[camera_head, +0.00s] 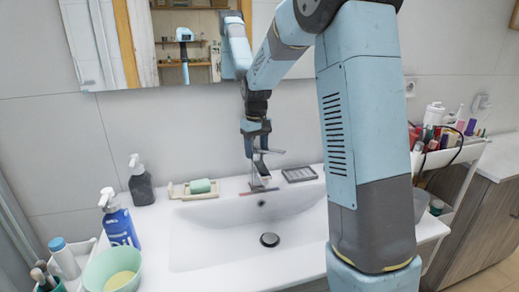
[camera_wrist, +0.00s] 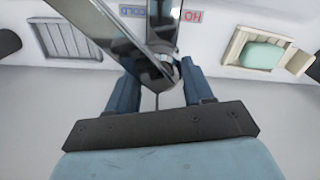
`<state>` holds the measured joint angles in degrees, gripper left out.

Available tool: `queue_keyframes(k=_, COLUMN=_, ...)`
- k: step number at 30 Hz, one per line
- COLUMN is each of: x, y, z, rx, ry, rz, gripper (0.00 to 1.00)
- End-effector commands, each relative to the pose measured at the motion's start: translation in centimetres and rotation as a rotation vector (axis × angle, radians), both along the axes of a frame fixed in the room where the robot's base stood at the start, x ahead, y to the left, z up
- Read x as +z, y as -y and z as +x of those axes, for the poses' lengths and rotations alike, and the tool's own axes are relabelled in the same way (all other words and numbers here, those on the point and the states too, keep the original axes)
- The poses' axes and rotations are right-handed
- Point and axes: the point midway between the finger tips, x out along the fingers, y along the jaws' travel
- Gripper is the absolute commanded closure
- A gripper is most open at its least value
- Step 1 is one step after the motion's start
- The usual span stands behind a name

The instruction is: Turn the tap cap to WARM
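The chrome tap (camera_head: 262,176) stands at the back of the white sink. In the wrist view its long flat handle (camera_wrist: 118,36) slants from the upper left down to the middle. A blue COLD label (camera_wrist: 132,11) and a red HOT label (camera_wrist: 191,16) flank the tap and read upside down. My gripper (camera_head: 256,150) is above and close to the tap. In the wrist view my gripper's two blue fingers (camera_wrist: 160,75) stand apart, one on each side of the handle's lower end. The handle partly hides the left fingertip; contact cannot be told.
A soap dish (camera_head: 207,193) with green soap and a grey tray (camera_head: 299,174) flank the tap. A dark dispenser (camera_head: 141,182), a blue bottle (camera_head: 119,220) and a green bowl (camera_head: 113,270) stand left. A loaded cart (camera_head: 463,158) stands right. The basin is clear.

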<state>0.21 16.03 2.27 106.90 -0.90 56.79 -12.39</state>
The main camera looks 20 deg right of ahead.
Motion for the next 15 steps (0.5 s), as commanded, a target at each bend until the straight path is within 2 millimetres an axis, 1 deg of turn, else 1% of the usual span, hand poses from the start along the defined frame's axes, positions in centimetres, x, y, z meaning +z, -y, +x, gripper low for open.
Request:
queue_keyframes(k=1, x=-0.01, y=0.01, z=0.01, rx=0.0, ry=0.0, rz=0.0, gripper=0.56)
queue_keyframes(k=2, x=-0.01, y=0.03, z=0.02, rx=-0.001, ry=0.0, rz=0.0, gripper=0.58)
queue_keyframes(k=15, x=-0.04, y=0.1, z=0.18, rx=-0.001, ry=0.001, rz=0.0, gripper=1.0)
